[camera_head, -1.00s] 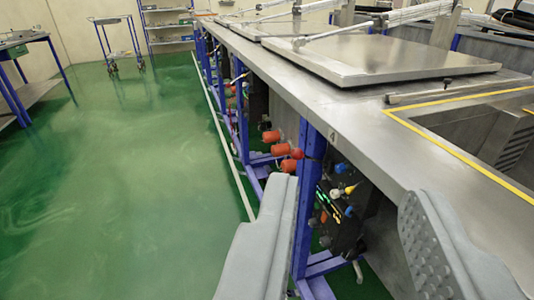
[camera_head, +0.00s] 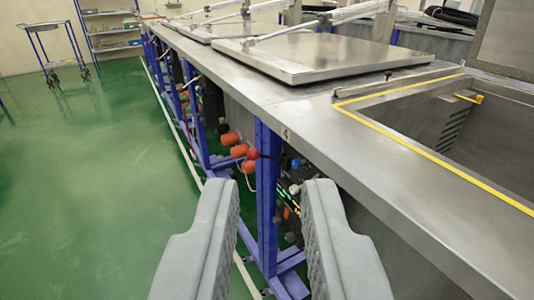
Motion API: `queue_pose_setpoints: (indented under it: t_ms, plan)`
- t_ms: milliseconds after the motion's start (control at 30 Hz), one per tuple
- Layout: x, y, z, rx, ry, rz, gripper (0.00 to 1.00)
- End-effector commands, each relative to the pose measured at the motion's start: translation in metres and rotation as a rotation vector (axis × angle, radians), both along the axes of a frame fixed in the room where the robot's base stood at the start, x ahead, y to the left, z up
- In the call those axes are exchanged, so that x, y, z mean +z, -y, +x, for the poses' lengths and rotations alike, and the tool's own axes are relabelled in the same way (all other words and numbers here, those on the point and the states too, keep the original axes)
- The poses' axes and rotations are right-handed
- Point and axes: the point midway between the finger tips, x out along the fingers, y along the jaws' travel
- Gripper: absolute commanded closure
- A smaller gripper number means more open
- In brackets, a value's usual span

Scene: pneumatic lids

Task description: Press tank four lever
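My gripper (camera_head: 270,188) is open and empty, its two grey ribbed fingers pointing forward at the bottom of the view. Ahead, a small "4" label (camera_head: 285,133) is on the front edge of the steel bench. Below it, a dark control box (camera_head: 286,197) with green lights and knobs sits under the bench, partly covered by the right finger. Several orange-red handles (camera_head: 239,151) stick out to the left of a blue bench leg (camera_head: 267,200), beyond the fingertips. I cannot tell which part is the tank four lever.
The steel bench (camera_head: 370,150) runs away on the right, with an open yellow-edged tank (camera_head: 450,150) and closed lids (camera_head: 330,62). The green floor (camera_head: 100,190) on the left is clear. A trolley (camera_head: 55,55) and shelf (camera_head: 112,30) stand at the back.

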Motion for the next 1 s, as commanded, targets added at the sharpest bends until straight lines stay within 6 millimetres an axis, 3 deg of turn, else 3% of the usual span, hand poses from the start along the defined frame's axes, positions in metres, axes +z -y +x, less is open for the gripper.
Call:
queue_pose_setpoints:
  t_ms: [33, 100, 267, 567, 1000]
  plan:
    - [0.000, 0.000, 0.002, 0.000, -0.003, -0.002, 0.90]
    - [0.001, -0.001, 0.006, 0.002, -0.014, -0.009, 1.00]
    - [0.002, -0.002, 0.028, 0.011, -0.069, -0.042, 1.00]
    - [0.002, -0.009, 0.088, 0.044, -0.220, -0.140, 1.00]
    - [-0.015, -0.021, 0.177, 0.119, -0.440, -0.283, 1.00]
